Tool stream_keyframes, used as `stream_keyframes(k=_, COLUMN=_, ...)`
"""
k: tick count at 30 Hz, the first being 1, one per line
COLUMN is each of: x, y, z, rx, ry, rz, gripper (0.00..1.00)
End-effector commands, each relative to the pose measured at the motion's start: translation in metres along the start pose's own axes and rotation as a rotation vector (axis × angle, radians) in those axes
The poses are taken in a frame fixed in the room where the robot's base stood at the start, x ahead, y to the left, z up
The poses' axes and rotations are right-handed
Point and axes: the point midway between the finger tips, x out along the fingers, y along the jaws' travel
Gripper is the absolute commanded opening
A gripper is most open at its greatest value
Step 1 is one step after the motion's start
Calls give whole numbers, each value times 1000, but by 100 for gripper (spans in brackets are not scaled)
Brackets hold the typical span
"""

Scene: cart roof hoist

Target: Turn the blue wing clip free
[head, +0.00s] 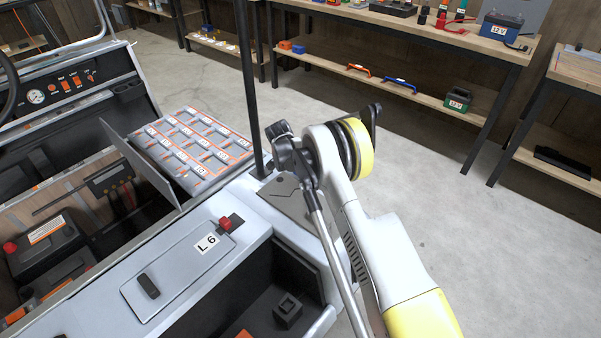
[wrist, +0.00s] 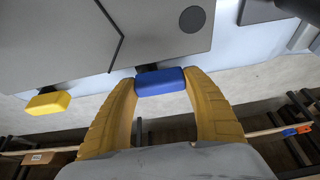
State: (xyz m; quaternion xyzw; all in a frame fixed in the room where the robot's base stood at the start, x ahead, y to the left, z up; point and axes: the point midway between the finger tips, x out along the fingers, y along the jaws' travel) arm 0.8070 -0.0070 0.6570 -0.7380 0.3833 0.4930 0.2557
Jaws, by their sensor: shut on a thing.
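The blue wing clip (wrist: 160,81) sits at the edge of a grey panel (wrist: 165,45) in the wrist view, with a dark stem behind it. My gripper (wrist: 160,87) has its two yellow fingers on either side of the clip, shut on it. The clip's bar lies crosswise between the fingertips. A yellow clip (wrist: 48,103) sits apart to the left on the same edge. In the head view my arm hides the fingers and the blue clip.
The cart top carries a hatch marked L 6 (head: 207,244) with a red knob (head: 226,224). A dark post (head: 249,80) rises close beside my wrist. A tray of labelled cells (head: 190,150) lies left of it. A workbench (head: 420,25) stands behind; the floor between is clear.

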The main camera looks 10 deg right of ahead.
Motion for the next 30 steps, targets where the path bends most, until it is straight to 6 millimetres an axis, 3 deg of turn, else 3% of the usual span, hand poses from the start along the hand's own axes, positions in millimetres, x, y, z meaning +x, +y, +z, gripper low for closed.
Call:
stream_keyframes(k=6, x=0, y=0, z=0, rx=2, ry=-1, rz=0, gripper=28)
stream_keyframes(k=7, x=0, y=0, z=0, rx=2, ry=-1, rz=0, gripper=64)
stream_keyframes(k=9, x=0, y=0, z=0, rx=1, ry=-1, rz=0, gripper=81)
stream_keyframes(k=20, x=-4, y=0, z=0, rx=0, ry=0, rz=-1, gripper=81)
stream_keyframes(k=23, x=-17, y=0, z=0, rx=-1, ry=0, rz=-1, gripper=81)
stream_keyframes(k=30, x=-70, y=0, z=0, rx=-1, ry=-1, rz=0, gripper=81)
